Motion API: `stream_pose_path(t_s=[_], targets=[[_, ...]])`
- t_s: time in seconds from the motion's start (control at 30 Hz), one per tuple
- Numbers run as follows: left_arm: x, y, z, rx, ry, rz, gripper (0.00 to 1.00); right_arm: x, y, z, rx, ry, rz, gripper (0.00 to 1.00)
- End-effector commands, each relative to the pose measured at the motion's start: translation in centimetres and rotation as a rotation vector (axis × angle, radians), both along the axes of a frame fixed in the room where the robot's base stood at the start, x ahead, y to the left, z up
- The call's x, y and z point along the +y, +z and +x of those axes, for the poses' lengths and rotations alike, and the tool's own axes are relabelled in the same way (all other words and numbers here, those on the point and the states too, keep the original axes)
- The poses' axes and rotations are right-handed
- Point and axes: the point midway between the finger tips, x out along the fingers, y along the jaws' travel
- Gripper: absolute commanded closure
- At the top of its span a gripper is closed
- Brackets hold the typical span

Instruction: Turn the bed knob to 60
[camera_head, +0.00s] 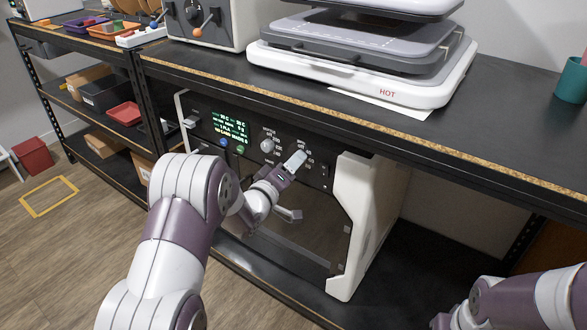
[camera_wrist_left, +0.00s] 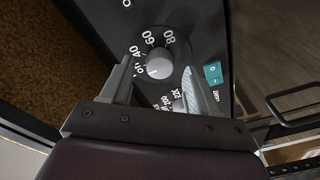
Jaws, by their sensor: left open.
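The bed knob (camera_wrist_left: 159,66) is a round grey dial in the left wrist view, with 40, 60 and 80 printed around it on the dark panel. My left gripper (camera_wrist_left: 157,74) is open, with one finger on each side of this knob. I cannot tell whether the fingers touch it, and the knob's pointer is unclear. In the head view my left gripper (camera_head: 296,159) is at the front panel of the white printer (camera_head: 362,215) and hides the bed knob. My right arm (camera_head: 530,300) is at the lower right; its gripper does not show.
The nozzle knob (camera_head: 267,145) is beside my left gripper, and a lit green display (camera_head: 229,128) is farther left. A teal switch (camera_wrist_left: 213,72) is right of the bed knob. The bench top (camera_head: 205,65) overhangs the printer and holds a press marked HOT (camera_head: 400,90).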

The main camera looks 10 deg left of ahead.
Motion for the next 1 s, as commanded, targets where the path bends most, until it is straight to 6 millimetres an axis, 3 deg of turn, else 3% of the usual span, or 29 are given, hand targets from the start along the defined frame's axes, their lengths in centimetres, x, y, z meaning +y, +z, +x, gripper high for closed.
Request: stream_pose_path(t_s=[0.13,0.37,0.53,0.57,1.0], targets=[[-0.36,-0.04,1.16,0.001,-0.001,0.000,0.40,0.00,-0.35,0.00,0.000,0.000,0.000,0.47],[-0.36,0.02,1.26,0.001,0.000,0.000,0.40,0.00,-0.30,0.01,0.000,0.000,0.000,0.47],[-0.35,0.03,1.24,0.001,0.001,0.000,0.92,0.00,-0.30,0.01,0.000,0.000,0.000,0.47],[-0.35,0.02,1.24,0.001,0.001,0.000,0.96,0.00,-0.30,0.01,0.000,0.000,0.000,0.47],[-0.33,-0.06,1.23,-0.030,0.001,0.085,0.96,0.00,-0.63,0.00,0.000,0.000,0.000,0.47]])
